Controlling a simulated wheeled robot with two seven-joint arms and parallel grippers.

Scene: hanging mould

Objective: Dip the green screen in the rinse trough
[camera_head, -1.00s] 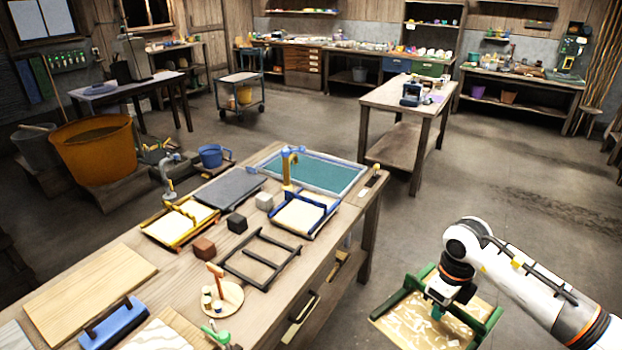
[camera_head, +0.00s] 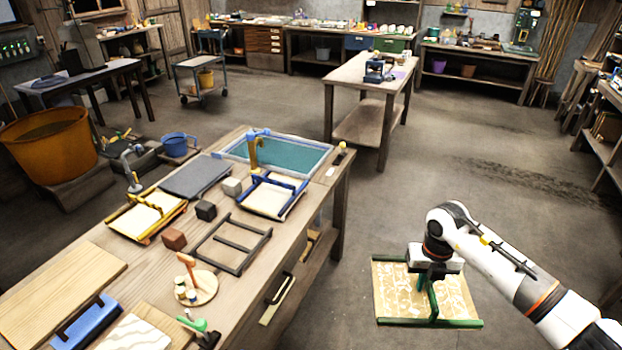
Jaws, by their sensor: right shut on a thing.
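The green screen (camera_head: 395,290) is a pale panel with white leaf-like marks, green edge strips and a green handle bar. It is at the lower right of the head view, off the table and above the floor. My right gripper (camera_head: 431,277) is shut on its green bar, and the fingers are partly hidden. The rinse trough looks to be the blue-rimmed basin of teal water (camera_head: 312,161) at the far end of the near table. The screen is apart from it, nearer to me and to its right. My left gripper is out of view.
The near wooden table (camera_head: 110,245) also bears a blue-barred screen (camera_head: 270,198), a yellow-barred screen (camera_head: 145,217), a dark slab (camera_head: 195,176) and a dark rack (camera_head: 233,245). A second table (camera_head: 345,75) stands beyond. The floor right of the near table is clear.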

